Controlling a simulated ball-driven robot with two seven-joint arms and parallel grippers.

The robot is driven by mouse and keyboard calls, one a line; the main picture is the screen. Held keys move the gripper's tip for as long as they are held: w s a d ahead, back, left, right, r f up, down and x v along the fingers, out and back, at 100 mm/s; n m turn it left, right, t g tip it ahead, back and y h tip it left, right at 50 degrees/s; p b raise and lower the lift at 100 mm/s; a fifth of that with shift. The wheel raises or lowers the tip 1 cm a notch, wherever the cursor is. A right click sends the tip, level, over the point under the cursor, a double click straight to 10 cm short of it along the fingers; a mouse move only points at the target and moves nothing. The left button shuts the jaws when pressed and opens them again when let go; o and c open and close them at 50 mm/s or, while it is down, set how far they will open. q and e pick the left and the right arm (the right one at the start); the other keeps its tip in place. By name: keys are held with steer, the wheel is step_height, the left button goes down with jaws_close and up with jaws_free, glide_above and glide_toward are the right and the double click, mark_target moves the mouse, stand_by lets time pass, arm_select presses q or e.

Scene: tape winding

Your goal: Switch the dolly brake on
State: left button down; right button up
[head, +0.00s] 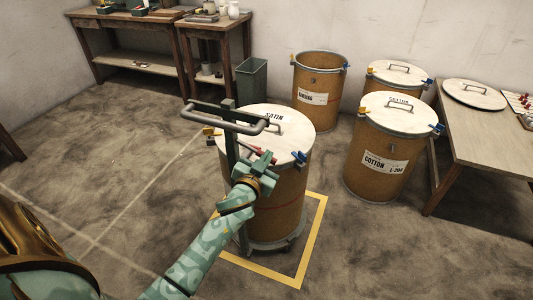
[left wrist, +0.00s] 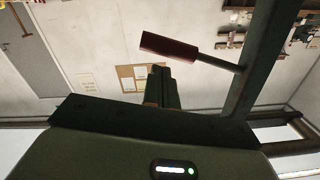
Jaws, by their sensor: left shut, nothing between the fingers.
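The dolly (head: 228,115) has a dark upright post and a looped grey push handle, and it carries a drum labelled SATIN (head: 285,190). The brake lever (head: 257,150) has a red grip and stands out from the post, partly hidden by my gripper in the head view. In the left wrist view the red grip of the brake lever (left wrist: 169,47) and its thin rod joining the post show clearly. My left gripper (head: 263,163) is shut and empty, close beside the lever. Its fingers (left wrist: 158,88) appear below the red grip in the left wrist view, apparently not holding it.
A yellow floor outline (head: 314,235) surrounds the dolly's base. Drums labelled BINDING (head: 318,85) and COTTON (head: 385,165) stand behind and right, with another drum behind. A table (head: 490,130) is at right. Workbenches and a green bin (head: 251,80) are at the back.

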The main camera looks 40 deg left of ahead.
arm_select(q)
steer(key=shift+a+f+m+b, duration=0.15)
steer(key=shift+f+m+b, duration=0.35)
steer(key=shift+f+m, duration=0.55)
arm_select(e)
steer(key=shift+s+f, duration=0.25)
steer(key=shift+f, duration=0.25)
arm_select(q)
steer(key=shift+s, duration=0.1)
